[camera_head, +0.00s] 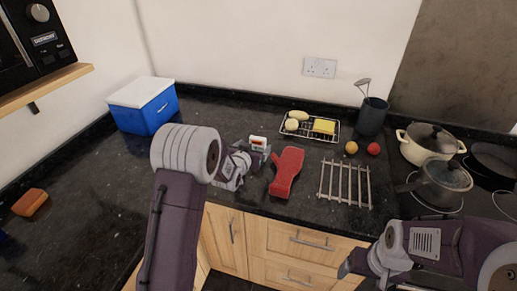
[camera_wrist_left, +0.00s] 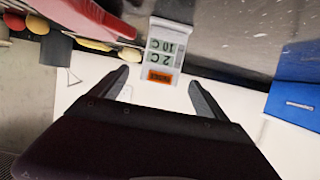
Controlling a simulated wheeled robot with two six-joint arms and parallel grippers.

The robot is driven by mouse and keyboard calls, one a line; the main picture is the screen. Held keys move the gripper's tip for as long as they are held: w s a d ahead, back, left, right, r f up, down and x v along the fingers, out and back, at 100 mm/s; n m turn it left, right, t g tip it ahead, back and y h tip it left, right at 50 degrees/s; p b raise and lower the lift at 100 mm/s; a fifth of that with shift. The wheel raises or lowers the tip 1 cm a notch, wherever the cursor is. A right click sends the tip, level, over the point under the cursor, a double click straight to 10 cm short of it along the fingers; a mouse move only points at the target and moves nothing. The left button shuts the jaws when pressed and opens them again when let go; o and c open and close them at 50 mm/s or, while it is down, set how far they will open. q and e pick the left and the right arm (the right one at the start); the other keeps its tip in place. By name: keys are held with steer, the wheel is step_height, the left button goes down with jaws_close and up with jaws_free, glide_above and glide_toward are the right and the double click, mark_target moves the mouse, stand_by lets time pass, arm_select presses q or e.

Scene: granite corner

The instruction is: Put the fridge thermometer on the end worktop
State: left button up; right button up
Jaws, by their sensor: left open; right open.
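In the left wrist view the thermometer (camera_wrist_left: 166,50) appears upside down, with grey "10 C" and "2 C" readouts. My left gripper (camera_head: 258,152) is open just in front of it; in the wrist view the fingers (camera_wrist_left: 160,86) are spread, with the thermometer just beyond and between their tips. My right gripper (camera_head: 348,266) is open and empty in front of the counter. The left-hand stretch of worktop (camera_head: 75,205) is mostly bare.
A red oven mitt (camera_head: 286,172) lies right beside the left gripper. A wire rack (camera_head: 344,185), a soap-like yellow items tray (camera_head: 290,133), a utensil pot (camera_head: 371,117) and pans (camera_head: 427,147) stand further right. A blue cool box (camera_head: 144,110) and an orange sponge (camera_head: 30,202) are left.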

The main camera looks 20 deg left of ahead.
mark_target(256, 141)
arm_select(q)
steer(key=x, duration=0.1)
steer(key=p+x, duration=0.1)
steer(key=x, duration=0.3)
steer(key=shift+w+r, duration=0.15)
steer(key=shift+r, duration=0.25)
steer(key=shift+w+f, duration=0.1)
steer(key=shift+w, duration=0.05)
steer(key=c, duration=1.5)
steer(key=shift+r, duration=0.2)
